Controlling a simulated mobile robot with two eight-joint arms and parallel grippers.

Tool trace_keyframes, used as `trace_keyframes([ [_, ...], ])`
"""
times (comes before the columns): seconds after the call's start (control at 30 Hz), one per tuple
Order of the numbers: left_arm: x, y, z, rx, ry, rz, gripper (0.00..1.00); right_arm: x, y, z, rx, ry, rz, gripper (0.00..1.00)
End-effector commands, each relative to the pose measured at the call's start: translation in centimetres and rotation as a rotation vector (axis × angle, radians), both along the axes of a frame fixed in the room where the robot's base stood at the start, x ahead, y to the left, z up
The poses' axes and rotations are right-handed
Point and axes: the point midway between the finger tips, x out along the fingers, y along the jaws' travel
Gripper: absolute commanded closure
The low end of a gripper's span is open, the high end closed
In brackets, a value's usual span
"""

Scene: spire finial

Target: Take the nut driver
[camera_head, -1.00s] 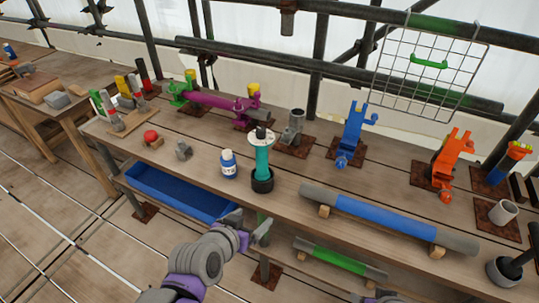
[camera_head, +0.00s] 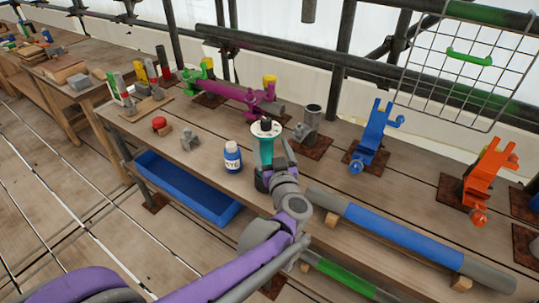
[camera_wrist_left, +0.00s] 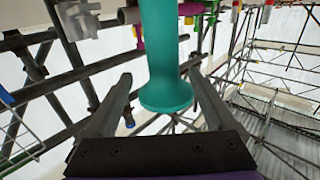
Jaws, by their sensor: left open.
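In the left wrist view the teal handle (camera_wrist_left: 168,60) lies between the two spread fingers of my left gripper (camera_wrist_left: 160,85). The fingers are open, with gaps visible beside the handle's flared end. My right gripper is not in view.
A white and blue bottle (camera_head: 232,157) stands close to the left of the tool. A grey and blue pipe (camera_head: 385,232) rests on blocks to the right. A blue clamp (camera_head: 374,140) and a grey cylinder fitting (camera_head: 308,125) stand behind. A blue tray (camera_head: 185,190) hangs below the front edge.

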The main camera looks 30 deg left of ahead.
Motion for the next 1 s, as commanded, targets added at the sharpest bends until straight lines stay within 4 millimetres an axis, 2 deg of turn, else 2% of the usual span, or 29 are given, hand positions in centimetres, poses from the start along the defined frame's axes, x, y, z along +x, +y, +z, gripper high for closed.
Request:
trace_keyframes([
  [0.27, 1.5, 1.5, 0.1, 0.000, 0.000, -0.002, 0.10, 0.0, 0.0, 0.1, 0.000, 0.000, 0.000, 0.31],
  [0.6, 4.5, 4.8, 0.5, 0.001, -0.001, -0.001, 0.10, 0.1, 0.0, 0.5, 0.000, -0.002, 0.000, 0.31],
  [0.83, 4.8, 4.9, 0.4, 0.001, -0.001, -0.004, 0.10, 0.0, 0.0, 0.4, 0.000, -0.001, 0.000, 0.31],
  [0.87, 4.8, 4.9, 0.4, 0.001, -0.001, -0.003, 0.14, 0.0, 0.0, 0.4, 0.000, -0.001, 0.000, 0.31],
  [1.0, 4.7, 4.9, 0.4, 0.001, -0.001, -0.003, 0.39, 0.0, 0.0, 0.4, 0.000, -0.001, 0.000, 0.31],
])
